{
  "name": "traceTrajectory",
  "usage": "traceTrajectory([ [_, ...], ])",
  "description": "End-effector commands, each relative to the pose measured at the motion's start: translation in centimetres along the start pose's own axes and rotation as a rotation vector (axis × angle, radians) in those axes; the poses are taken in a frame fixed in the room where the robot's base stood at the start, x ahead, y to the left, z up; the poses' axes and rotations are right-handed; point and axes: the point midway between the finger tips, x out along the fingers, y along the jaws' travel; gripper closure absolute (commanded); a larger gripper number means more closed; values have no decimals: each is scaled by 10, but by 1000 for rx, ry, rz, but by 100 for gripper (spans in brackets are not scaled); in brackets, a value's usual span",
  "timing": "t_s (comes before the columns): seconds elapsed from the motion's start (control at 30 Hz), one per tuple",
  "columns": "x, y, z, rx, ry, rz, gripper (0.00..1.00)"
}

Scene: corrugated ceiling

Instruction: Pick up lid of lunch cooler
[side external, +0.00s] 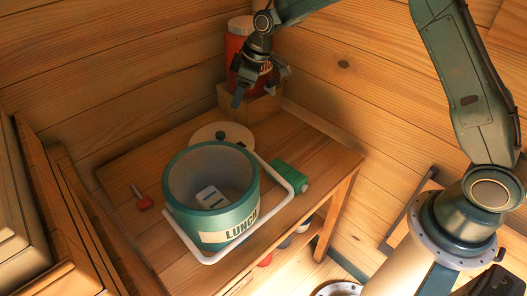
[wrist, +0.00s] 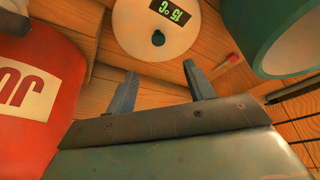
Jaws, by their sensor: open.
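The lid (side external: 216,130) is a pale round disc lying on the wooden table just behind the lunch cooler, which partly hides it. In the wrist view the lid (wrist: 140,30) shows a dark green knob and a small display with green digits, and is cut off at the top. The lunch cooler (side external: 185,215) is a teal open tub with a LUNCH label and a white handle; its wall (wrist: 268,55) shows at right in the wrist view. My gripper (side external: 263,87) is open and empty above the table's back, apart from the lid. Its fingers (wrist: 160,72) point toward the lid.
A large red container (side external: 238,42) stands at the back on a wooden block, close behind my gripper; it fills the wrist view's left (wrist: 35,90). A green object (side external: 290,176) lies right of the cooler, a small red-ended tool (side external: 144,202) left. Wooden walls enclose the table.

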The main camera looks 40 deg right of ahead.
Motion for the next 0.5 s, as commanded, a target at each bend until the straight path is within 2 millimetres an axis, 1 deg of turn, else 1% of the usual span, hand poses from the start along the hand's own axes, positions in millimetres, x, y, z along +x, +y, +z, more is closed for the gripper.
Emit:
traceTrajectory([
  [0.03, 8, 2, 0, -7, 0, -5, 47],
  [0.13, 15, 4, -1, -16, 3, -10, 47],
  [0.4, 20, 4, -1, -20, 3, -12, 47],
  [0.5, 24, 4, -1, -20, 3, -13, 47],
])
